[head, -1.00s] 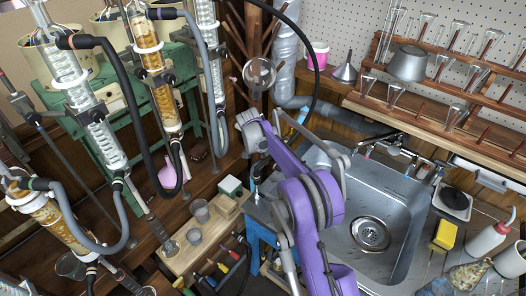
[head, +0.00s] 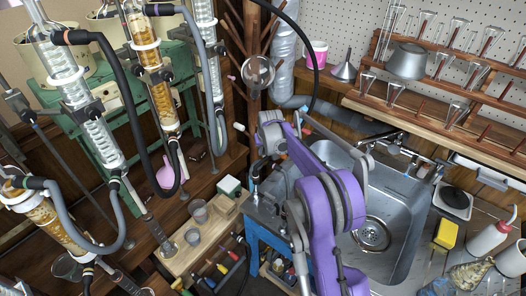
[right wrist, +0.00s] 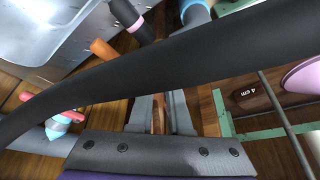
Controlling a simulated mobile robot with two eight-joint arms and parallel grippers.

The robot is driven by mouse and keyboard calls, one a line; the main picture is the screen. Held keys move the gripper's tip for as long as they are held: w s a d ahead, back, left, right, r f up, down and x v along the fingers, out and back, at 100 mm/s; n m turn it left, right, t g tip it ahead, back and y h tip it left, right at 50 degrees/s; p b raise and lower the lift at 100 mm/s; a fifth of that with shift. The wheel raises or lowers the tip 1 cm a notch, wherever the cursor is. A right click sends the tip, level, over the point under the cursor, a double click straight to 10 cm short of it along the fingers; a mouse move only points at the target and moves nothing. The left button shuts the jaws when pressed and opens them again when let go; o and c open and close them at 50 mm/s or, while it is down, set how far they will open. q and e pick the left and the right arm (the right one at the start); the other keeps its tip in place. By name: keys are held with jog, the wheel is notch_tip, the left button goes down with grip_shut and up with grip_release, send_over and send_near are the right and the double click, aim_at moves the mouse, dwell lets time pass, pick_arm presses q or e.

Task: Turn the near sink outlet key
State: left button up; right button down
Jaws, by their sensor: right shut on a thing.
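My right gripper (head: 264,146) is beyond the left end of the sink, at the end of my purple arm, which hides part of it. In the right wrist view its grey fingers (right wrist: 160,118) are close together with a narrow brown thing between them. I cannot tell whether that is the near sink outlet key. A black hose crosses in front of the fingers and hides part of the grip. A small fitting (right wrist: 62,125) with red and light blue parts shows at the left of the right wrist view. My left gripper is not in view.
The steel sink (head: 408,210) is right of my arm. A blue stand (head: 268,238) is below the gripper. Glass columns with looped hoses (head: 105,85) fill the left. A wooden rack of glassware (head: 440,75) is at the upper right. A yellow sponge (head: 446,234) lies right of the sink.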

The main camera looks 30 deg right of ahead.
jog(key=n, duration=0.1)
jog(key=n+y, duration=0.1)
jog(key=n, duration=0.1)
jog(key=shift+d+n, duration=0.25)
jog(key=shift+n, duration=0.15)
jog(key=shift+d+n+y+p, duration=0.1)
jog(key=shift+n+y+p, duration=0.75)
jog(key=shift+n, duration=1.45)
jog(key=shift+y, duration=0.25)
jog(key=c, duration=0.9)
grip_release()
jog(key=shift+o, duration=0.2)
jog(key=v, duration=1)
jog(key=shift+r, duration=0.45)
